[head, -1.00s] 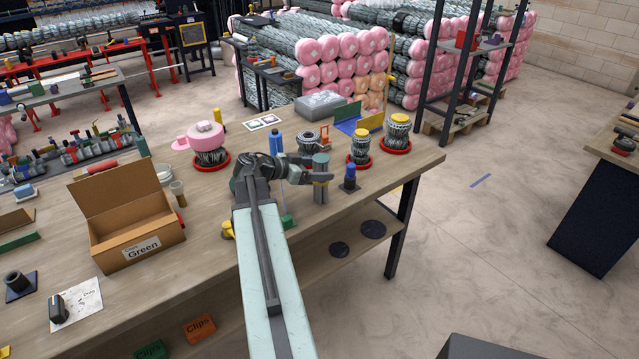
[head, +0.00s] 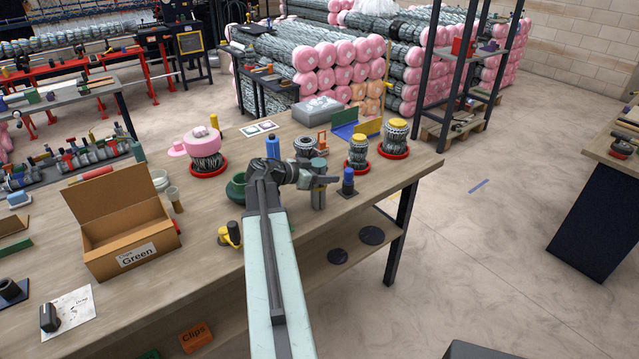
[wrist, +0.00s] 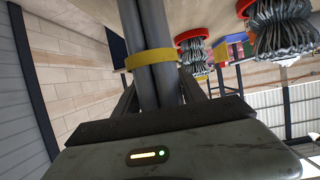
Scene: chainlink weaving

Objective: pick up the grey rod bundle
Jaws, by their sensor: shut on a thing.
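The grey rod bundle (head: 319,198) stands upright near the right end of the workbench (head: 205,262). In the wrist view it shows as grey rods (wrist: 148,20) with a yellow band (wrist: 152,58) around them; their far end runs out of the picture. My gripper (head: 319,181) is shut on the bundle; in the wrist view its dark fingers (wrist: 157,88) lie on both sides of the rods below the band. I cannot tell whether the bundle's lower end touches the bench.
A small blue-topped item (head: 348,183) stands close right of the bundle. Yellow-topped bundles on red dishes (head: 395,152) stand behind it. A blue bottle (head: 273,147) and green bowl (head: 236,190) are to the left. An open cardboard box (head: 130,250) sits farther left.

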